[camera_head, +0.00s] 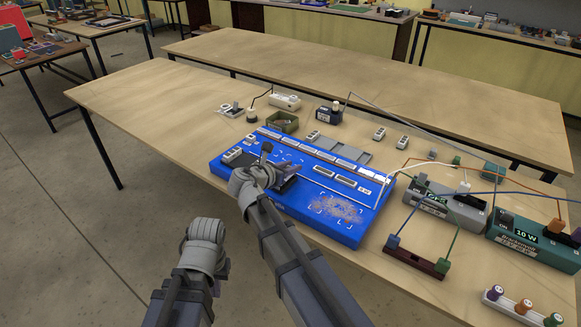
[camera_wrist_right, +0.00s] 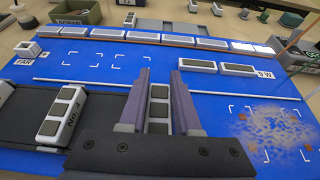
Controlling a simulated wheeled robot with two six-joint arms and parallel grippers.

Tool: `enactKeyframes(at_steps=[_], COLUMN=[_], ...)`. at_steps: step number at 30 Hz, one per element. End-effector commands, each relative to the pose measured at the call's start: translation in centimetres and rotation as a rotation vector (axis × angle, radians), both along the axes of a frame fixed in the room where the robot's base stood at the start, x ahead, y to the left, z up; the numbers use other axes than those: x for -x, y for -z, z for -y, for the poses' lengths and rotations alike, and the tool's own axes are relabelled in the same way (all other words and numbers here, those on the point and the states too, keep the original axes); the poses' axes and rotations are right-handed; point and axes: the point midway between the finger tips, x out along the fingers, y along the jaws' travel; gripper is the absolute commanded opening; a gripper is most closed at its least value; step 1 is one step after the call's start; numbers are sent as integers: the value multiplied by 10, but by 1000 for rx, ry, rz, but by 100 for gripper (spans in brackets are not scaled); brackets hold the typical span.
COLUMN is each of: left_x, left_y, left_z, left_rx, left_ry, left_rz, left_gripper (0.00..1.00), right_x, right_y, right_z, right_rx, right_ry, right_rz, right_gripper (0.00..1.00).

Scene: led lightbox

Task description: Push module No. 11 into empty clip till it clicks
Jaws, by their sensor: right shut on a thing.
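My right gripper (camera_wrist_right: 160,95) is shut on a small white module with dark grey windows (camera_wrist_right: 158,108), above the blue lightbox board (camera_head: 315,228). No number is readable on the held module, so I cannot tell if it is No. 11. In the head view my right wrist largely hides this gripper (camera_head: 284,182). A row of white modules (camera_wrist_right: 142,37) runs along the board's far side; I cannot make out an empty clip. My left gripper (camera_head: 207,230) is low at the front, off the table's near edge; its fingers cannot be made out.
A grey tray (camera_head: 343,150) and a green bin (camera_head: 283,122) stand behind the board. Meters (camera_head: 445,203) and wires crowd the right. The table's far left is clear.

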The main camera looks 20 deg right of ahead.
Motion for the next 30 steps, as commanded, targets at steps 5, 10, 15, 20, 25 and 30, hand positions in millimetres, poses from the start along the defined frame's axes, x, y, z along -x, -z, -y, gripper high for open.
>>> enactKeyframes(at_steps=[5,10,15,20,25,30], left_x=[0,0,0,0,0,0], left_y=[6,10,14,17,22,20], left_z=[0,0,0,0,0,0], left_rx=[0,0,0,0,0,0], left_ry=[0,0,0,0,0,0], left_rz=[0,0,0,0,0,0], left_gripper=[0,0,0,0,0,0], right_x=[0,0,0,0,0,0], right_y=[6,10,14,17,21,20], right_z=[0,0,0,0,0,0], right_rx=[0,0,0,0,0,0], right_ry=[0,0,0,0,0,0], right_rz=[0,0,0,0,0,0], right_gripper=[0,0,0,0,0,51])
